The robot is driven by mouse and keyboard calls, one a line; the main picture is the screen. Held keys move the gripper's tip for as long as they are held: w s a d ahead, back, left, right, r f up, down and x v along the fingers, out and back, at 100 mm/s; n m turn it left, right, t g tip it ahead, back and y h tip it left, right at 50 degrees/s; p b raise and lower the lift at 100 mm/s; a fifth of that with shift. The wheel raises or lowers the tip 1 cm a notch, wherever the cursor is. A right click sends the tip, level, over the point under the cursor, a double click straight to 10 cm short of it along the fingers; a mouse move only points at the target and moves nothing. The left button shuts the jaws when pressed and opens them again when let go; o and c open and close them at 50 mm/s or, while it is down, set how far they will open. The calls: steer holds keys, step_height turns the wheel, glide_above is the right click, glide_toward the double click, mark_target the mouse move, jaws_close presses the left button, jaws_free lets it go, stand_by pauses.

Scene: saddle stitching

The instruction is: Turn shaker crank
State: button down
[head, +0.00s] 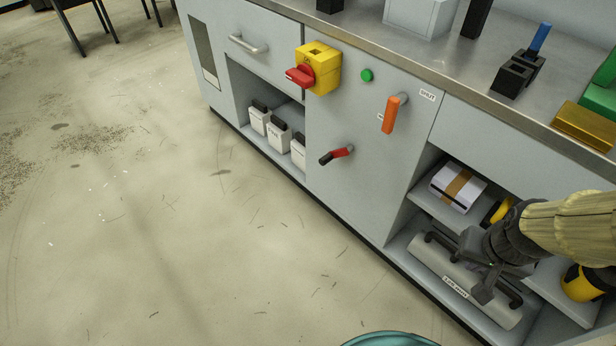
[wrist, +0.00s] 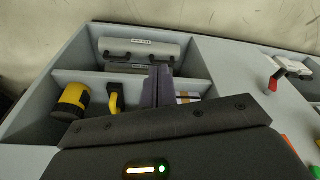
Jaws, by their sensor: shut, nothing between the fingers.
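The crank (head: 336,155), a red arm with a black grip, sticks out of the grey cabinet's front panel, below the yellow switch box and the orange lever. In the wrist view the red and black crank (wrist: 275,80) shows at the right. My gripper (head: 484,292) is at the lower right in the head view, in front of the open shelves and well to the right of the crank. Its fingers (wrist: 158,84) are shut and empty in the wrist view, pointing towards the shelf opening. My gripper and the crank are apart.
A yellow box with a red rotary switch (head: 315,68) and an orange lever (head: 390,114) project from the panel above the crank. The shelves hold a white box (head: 458,187), a labelled grey roll (head: 452,280) and yellow-black items. The floor (head: 200,250) before the cabinet is clear.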

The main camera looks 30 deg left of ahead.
steer(key=shift+a, duration=0.3)
steer(key=shift+w, duration=0.1)
steer(key=w+a+f+t+y+b, duration=0.2)
steer(key=w+a+f+t+y, duration=0.1)
steer(key=w+a+f, duration=0.65)
steer(key=w+a+f+t+y+b, duration=0.2)
steer(key=w+a+f+t+y, duration=0.15)
steer(key=w+a+f, duration=0.6)
steer(key=w+a+f+m+t+y+b, duration=0.1)
steer(key=a+f+m+t+y+b, duration=0.15)
steer(key=a, duration=0.55)
steer(key=a+f+m+t+y+b, duration=0.1)
steer(key=a+m+y, duration=0.25)
steer(key=a, duration=0.45)
steer(key=s+d+f+m+t+h+b, duration=0.1)
steer(key=s+f+m+t+h, duration=0.2)
steer(key=f+m+t+h, duration=0.2)
steer(key=f+m+t, duration=0.1)
steer(key=m+t, duration=0.2)
steer(key=m, duration=0.4)
steer(key=shift+s+d+b, duration=0.15)
steer(key=shift+d+b, duration=0.15)
steer(key=shift+d, duration=0.05)
